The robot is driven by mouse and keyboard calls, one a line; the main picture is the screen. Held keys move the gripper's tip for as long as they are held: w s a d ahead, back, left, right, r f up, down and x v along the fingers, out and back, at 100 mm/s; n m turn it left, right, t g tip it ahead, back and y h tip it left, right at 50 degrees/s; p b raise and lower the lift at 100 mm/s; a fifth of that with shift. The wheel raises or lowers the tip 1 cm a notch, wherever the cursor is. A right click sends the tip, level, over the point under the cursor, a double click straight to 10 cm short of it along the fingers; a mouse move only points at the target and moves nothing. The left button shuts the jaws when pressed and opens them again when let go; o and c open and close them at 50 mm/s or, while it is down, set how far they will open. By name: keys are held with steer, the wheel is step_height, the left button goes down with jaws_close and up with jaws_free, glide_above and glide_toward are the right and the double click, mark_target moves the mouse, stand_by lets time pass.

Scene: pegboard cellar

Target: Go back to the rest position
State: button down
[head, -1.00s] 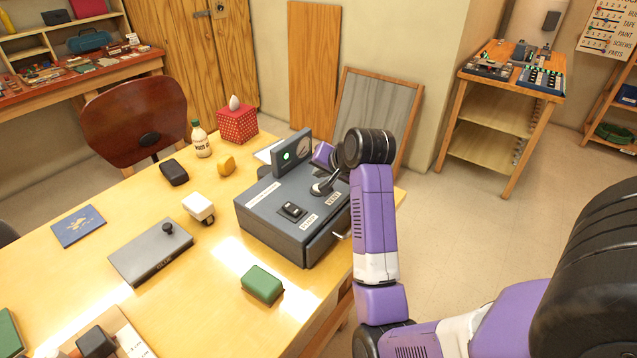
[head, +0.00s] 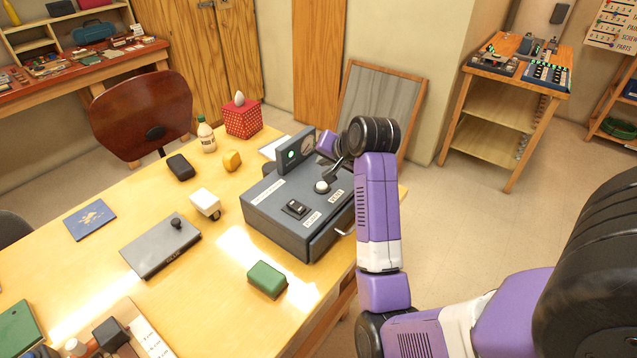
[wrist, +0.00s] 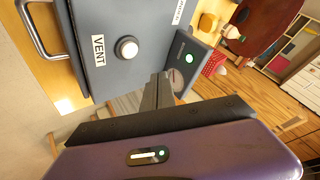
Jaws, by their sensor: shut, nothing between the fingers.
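My gripper (wrist: 158,82) is shut and empty, its dark fingers side by side in the wrist view. In the head view my gripper (head: 334,171) is just above and behind the round white knob (head: 321,187) on the grey control box (head: 270,220). The knob also shows in the wrist view (wrist: 126,48), beside the "VENT" label (wrist: 98,50), apart from the fingers. The box's upright panel (head: 296,150) has a lit green lamp and a dial. My forearm hides part of the box's right side.
The yellow table holds a green block (head: 267,279), a grey plate with a black knob (head: 160,247), a white item (head: 204,203), a bottle (head: 206,136) and a red dotted box (head: 243,119). A framed board (head: 380,105) leans behind.

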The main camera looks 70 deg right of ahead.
stand_by(0.3)
step_height(320, 180, up, 8)
steer(key=w+d+f+n+t+h, duration=0.1)
steer(key=w+d+n+t+h, duration=0.15)
steer(key=h, duration=0.25)
steer(key=s+a+f+n+t+y+b, duration=0.2)
steer(key=a+n+t, duration=0.5)
steer(key=a, duration=1.3)
steer(key=s+a+f+n+g+y, duration=0.1)
steer(key=s+a+f+n+y, duration=0.2)
steer(key=s+a, duration=0.8)
steer(key=s+a+f+n+g+y, duration=0.1)
steer(key=s+a+f+n+y, duration=0.3)
steer(key=s+a, duration=0.7)
step_height(320, 180, down, 2)
steer(key=shift+s+a+f+y+b, duration=0.1)
steer(key=shift+s+a+y+b, duration=0.2)
steer(key=shift+a+y, duration=0.7)
steer(key=shift+w+a, duration=0.1)
steer(key=shift+a, duration=0.1)
